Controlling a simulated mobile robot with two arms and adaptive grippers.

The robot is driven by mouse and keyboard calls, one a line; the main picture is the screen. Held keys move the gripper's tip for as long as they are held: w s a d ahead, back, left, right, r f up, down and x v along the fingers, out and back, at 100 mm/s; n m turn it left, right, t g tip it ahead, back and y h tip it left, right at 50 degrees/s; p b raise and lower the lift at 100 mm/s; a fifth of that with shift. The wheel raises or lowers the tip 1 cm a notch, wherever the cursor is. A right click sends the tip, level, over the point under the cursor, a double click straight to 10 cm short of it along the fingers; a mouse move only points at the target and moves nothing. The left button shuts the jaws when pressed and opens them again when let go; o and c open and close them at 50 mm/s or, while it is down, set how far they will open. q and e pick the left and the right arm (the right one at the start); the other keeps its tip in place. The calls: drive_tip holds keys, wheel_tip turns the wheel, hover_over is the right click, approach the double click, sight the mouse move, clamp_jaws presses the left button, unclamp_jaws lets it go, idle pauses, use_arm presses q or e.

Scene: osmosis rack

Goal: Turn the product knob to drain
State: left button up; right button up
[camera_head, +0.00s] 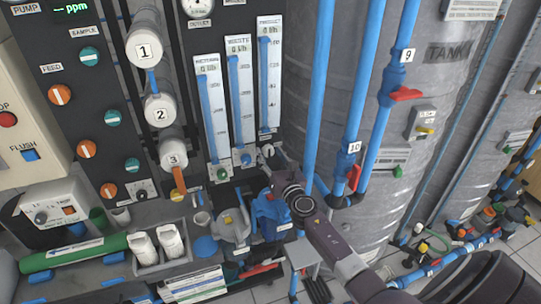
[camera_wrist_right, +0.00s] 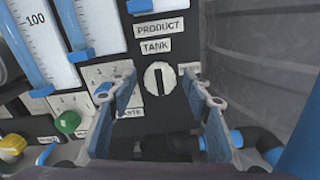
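The product knob (camera_wrist_right: 159,78) is a round white dial with a dark slot, upright in the right wrist view, on a black panel. A PRODUCT label (camera_wrist_right: 162,27) and a TANK label (camera_wrist_right: 156,46) sit above it. A label at its right is partly hidden by a finger. My right gripper (camera_wrist_right: 161,88) is open, with one finger on each side of the knob in that view. I cannot tell whether the fingers touch it. In the head view, the right gripper (camera_head: 274,160) is at the panel below the product flow tube and partly covers the knob. My left gripper is not in view.
A green knob (camera_wrist_right: 68,122) and a yellow knob (camera_wrist_right: 12,147) are left of the gripper. Flow tubes (camera_head: 240,95) stand above. Blue pipes (camera_head: 320,80) and a grey tank (camera_head: 430,120) are close on the right. Blue pump parts (camera_head: 270,215) lie below.

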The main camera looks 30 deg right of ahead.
drive_tip(key=c, duration=1)
drive_tip(key=m+b, duration=0.1)
drive_tip(key=m, duration=0.3)
drive_tip(key=shift+f, duration=0.1)
drive_tip(key=m, duration=0.4)
drive_tip(key=shift+m+b, duration=0.3)
drive_tip(key=shift+b, duration=0.1)
drive_tip(key=m, duration=0.9)
drive_tip(key=shift+m, duration=0.3)
